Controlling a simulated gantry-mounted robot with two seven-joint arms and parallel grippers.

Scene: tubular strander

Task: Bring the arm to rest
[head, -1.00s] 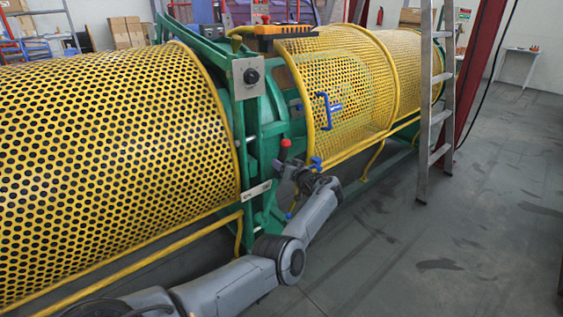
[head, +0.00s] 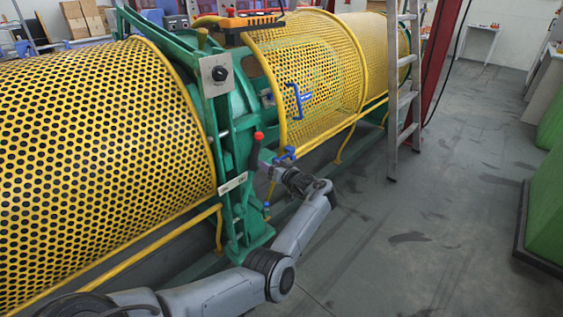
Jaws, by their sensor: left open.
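My left arm comes in from the bottom left and bends up to the machine. Its gripper (head: 266,163) is open, close beside a dark lever with a red knob (head: 259,136) on the green frame. The fingertips are small and dark here; I cannot tell whether they touch the lever, but they do not appear closed around it. My right arm and gripper are out of view.
The strander's yellow perforated guard (head: 95,165) fills the left. The yellow mesh guard (head: 325,75) with a blue handle (head: 294,101) stands behind my gripper. A stepladder (head: 404,95) stands right of it. Grey floor (head: 430,220) is open; green blocks (head: 545,215) stand far right.

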